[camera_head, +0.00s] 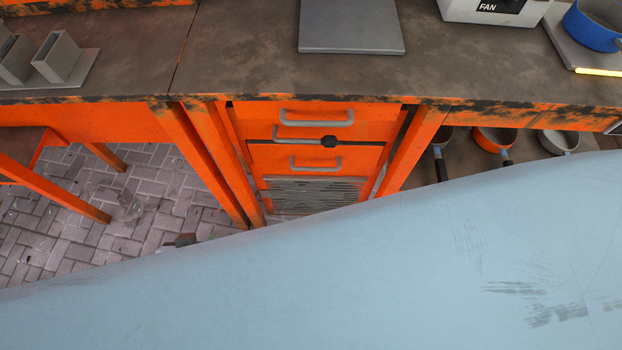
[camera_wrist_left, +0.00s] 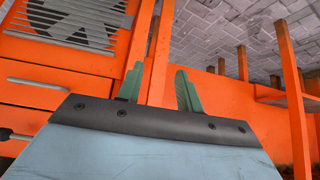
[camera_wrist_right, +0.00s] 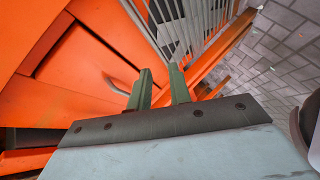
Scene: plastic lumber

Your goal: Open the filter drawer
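An orange cabinet under the worktop has stacked drawer fronts in the head view. The upper front (camera_head: 372,112) has a grey handle (camera_head: 317,124). Below it are a grey bar with a dark knob (camera_head: 329,141) and a lower handle (camera_head: 315,168). No label shows which is the filter drawer. In the left wrist view, my left gripper (camera_wrist_left: 159,75) is open and empty, right of a drawer handle (camera_wrist_left: 38,83). In the right wrist view, my right gripper (camera_wrist_right: 160,76) is open, its fingers closer together, right of a handle (camera_wrist_right: 117,85). I cannot tell contact with that handle.
A grey slatted grille (camera_head: 315,192) is below the drawers; a fan shows behind it in the left wrist view. Orange legs (camera_head: 412,150) flank the cabinet. Pans (camera_head: 495,140) sit on a shelf at right. A light-blue surface, probably my arm, hides the head view's lower part.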

